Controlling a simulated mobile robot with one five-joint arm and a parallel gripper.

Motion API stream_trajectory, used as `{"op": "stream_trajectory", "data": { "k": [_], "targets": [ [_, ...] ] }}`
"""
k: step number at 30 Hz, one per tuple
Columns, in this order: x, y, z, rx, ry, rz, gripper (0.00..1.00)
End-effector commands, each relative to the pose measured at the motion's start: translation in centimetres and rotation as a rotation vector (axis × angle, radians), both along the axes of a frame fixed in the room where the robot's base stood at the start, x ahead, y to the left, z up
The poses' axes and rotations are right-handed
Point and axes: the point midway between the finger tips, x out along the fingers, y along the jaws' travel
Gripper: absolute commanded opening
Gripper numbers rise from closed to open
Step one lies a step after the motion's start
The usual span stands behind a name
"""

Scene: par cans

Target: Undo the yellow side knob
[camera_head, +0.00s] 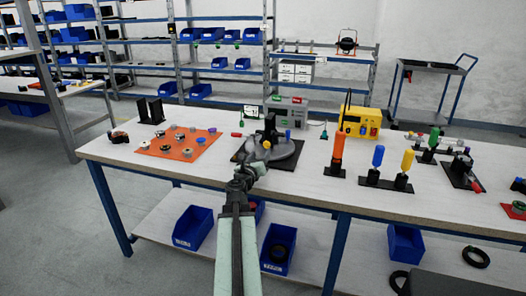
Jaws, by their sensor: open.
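My gripper (256,153) is open over the front left of a fixture with a round grey body (284,152), standing on a black plate (289,164) on the workbench. A black upright (270,126) rises from the fixture and a blue knob (288,135) shows at its right. A small pale yellowish spot (266,144) shows by my fingertips; I cannot tell if it is the yellow side knob. My gripper and wrist hide the fixture's left front. Whether my fingers touch anything is too small to tell.
An orange mat (178,153) with several small parts lies left on the workbench (250,192). An orange-handled tool (337,152), a blue-handled tool (377,160) and a yellow-handled tool (406,163) stand upright to the right. A yellow box (360,120) stands behind them.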

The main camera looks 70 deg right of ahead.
Motion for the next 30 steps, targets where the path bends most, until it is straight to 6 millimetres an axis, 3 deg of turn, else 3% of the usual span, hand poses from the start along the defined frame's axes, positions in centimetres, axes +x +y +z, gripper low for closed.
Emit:
{"op": "stream_trajectory", "data": {
  "k": [10, 16, 21, 26, 30],
  "targets": [
    [-0.1, 0.6, 0.0, 0.001, -0.028, -0.001, 0.50],
    [-0.2, 1.0, 0.2, 0.024, -0.368, 0.000, 0.50],
    [-0.2, 1.0, 0.2, 0.029, -0.451, 0.000, 0.50],
    [-0.1, -0.1, 0.2, 0.029, -0.449, 0.000, 0.50],
    [0.1, -2.4, 0.2, 0.029, -0.448, 0.000, 0.50]
  ]
}}
